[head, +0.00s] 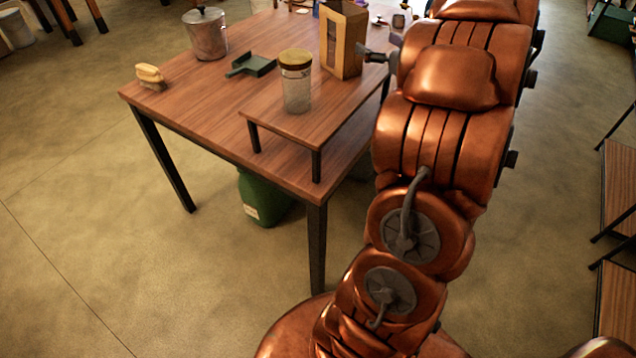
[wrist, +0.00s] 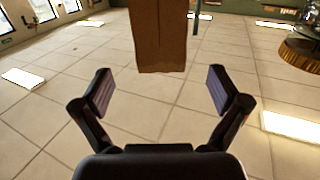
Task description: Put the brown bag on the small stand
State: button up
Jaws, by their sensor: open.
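My gripper (head: 374,56) is just right of the bag, partly hidden by my arm. In the wrist view, which looks upside down, my gripper (wrist: 160,90) has its fingers wide apart. The bag (wrist: 158,38) shows between and ahead of them, with a clear gap to each finger.
The glass jar (head: 297,88) stands on the stand's near part; its lid shows in the wrist view (wrist: 298,55). A metal pot (head: 206,36), a green dustpan (head: 251,66) and a brush (head: 150,77) are on the table (head: 200,110). A green container (head: 262,198) is below.

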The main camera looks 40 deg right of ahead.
aim_at(355, 34)
jog(key=w+g+h, duration=0.1)
jog(key=w+h, duration=0.1)
jog(key=w, duration=0.1)
jog(key=shift+a+r+g, duration=0.15)
jog(key=shift+g, duration=0.25)
jog(key=shift+w+a+m+g+h, duration=0.4)
jog(key=shift+w+m+g+h, duration=0.15)
jog(key=shift+g+h, duration=0.45)
jog(key=s+a+f+g, duration=0.3)
jog(key=s+a, duration=0.1)
jog(key=a, duration=0.3)
jog(key=s+a+f+m+g+y, duration=0.1)
jog(key=s+a+f+g, duration=0.1)
jog(key=a, duration=0.6)
jog(key=s+a+f+g, duration=0.3)
jog(key=s+a+g, duration=0.1)
jog(key=a, duration=0.3)
jog(key=shift+s+a+f+g, duration=0.15)
jog(key=shift+s+f+g, duration=0.05)
jog(key=shift+s, duration=0.25)
jog(key=shift+s+a+f+g, duration=0.15)
jog(key=shift+s+g, duration=0.05)
jog(key=shift+s, duration=0.2)
jog(key=s+a+f+n+g+y, duration=0.3)
jog(key=s+a+g, duration=0.3)
jog(key=s+a, duration=1.2)
jog(key=shift+s+a+y, duration=0.4)
jog(key=shift+s+y, duration=0.1)
jog(key=shift+y, duration=0.4)
